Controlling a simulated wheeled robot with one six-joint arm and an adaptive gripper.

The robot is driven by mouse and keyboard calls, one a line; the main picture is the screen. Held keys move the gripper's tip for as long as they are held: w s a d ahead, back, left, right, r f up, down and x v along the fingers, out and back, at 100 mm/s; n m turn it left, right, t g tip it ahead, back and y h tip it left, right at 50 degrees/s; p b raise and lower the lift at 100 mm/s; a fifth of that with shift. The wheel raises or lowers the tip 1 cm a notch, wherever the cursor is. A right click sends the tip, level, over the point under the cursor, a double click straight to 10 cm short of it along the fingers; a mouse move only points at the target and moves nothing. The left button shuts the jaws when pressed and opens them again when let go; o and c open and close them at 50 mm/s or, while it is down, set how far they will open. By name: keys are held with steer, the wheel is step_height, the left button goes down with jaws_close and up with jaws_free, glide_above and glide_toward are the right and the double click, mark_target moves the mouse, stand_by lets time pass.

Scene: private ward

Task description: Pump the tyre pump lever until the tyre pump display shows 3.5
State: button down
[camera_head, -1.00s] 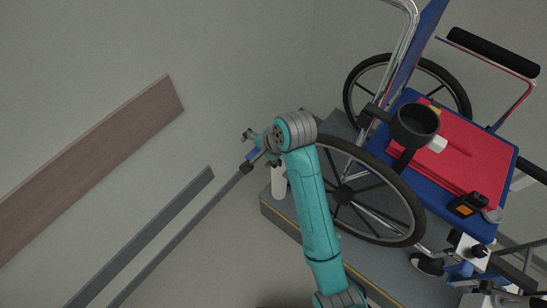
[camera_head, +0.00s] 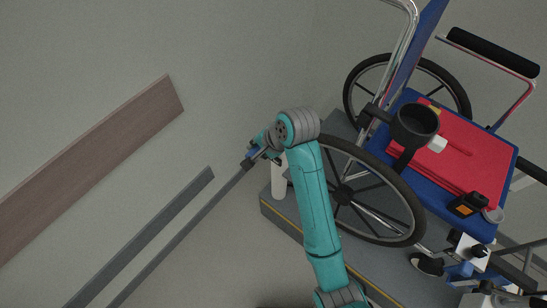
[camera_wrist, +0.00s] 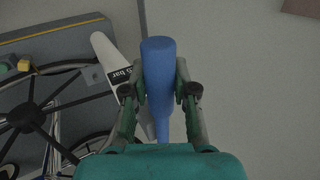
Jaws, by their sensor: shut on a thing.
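The tyre pump (camera_head: 278,178) is a white upright body beside the wheelchair's near wheel. In the wrist view its white body (camera_wrist: 105,50) leans across behind the lever, with a dark display (camera_wrist: 121,76) reading "0 bar" at its visible end; any digits before that are hidden by my gripper. The blue pump lever (camera_wrist: 158,55) runs between my fingers. My gripper (camera_wrist: 159,88) is shut on it; in the head view my gripper (camera_head: 257,150) is at the top left of the pump, mostly hidden by my wrist.
A wheelchair (camera_head: 385,200) with a blue seat stands on a grey platform (camera_head: 285,218) to the right. The floor at lower left is clear.

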steer(key=r, duration=0.1)
steer(key=r+g+y, duration=0.1)
steer(key=r+g, duration=0.1)
steer(key=shift+w+d+r+m+y, duration=0.1)
steer(key=shift+w+d+m+y, duration=0.1)
steer(key=shift+w+m+y, duration=0.15)
steer(key=r, duration=0.1)
steer(key=g+y, duration=0.1)
steer(key=w+d+r, duration=0.1)
steer(key=shift+r+m+g+y, duration=0.25)
steer(key=shift+r+m+g, duration=0.05)
steer(key=shift+m, duration=0.05)
steer(key=shift+w+r+g+y, duration=0.1)
steer(key=shift+r+g+y, duration=0.2)
steer(key=shift+r+g, duration=0.15)
steer(key=f+t, duration=0.1)
steer(key=s+a+f+t+h, duration=0.1)
steer(key=shift+s+f+h, duration=0.15)
steer(key=shift+f+h, duration=0.15)
steer(key=shift+f, duration=0.1)
steer(key=shift+s+a+f+n+t+h, duration=0.15)
steer(key=shift+f+n+t+h, duration=0.3)
steer(key=shift+f, duration=0.35)
steer(key=shift+s+a+f+n+t+h, duration=0.15)
steer(key=shift+f+n+t+h, duration=0.1)
steer(key=shift+f+t+h, duration=0.45)
steer(key=shift+d+f+t, duration=0.1)
steer(key=shift+f+t, duration=0.2)
steer(key=shift+f, duration=0.5)
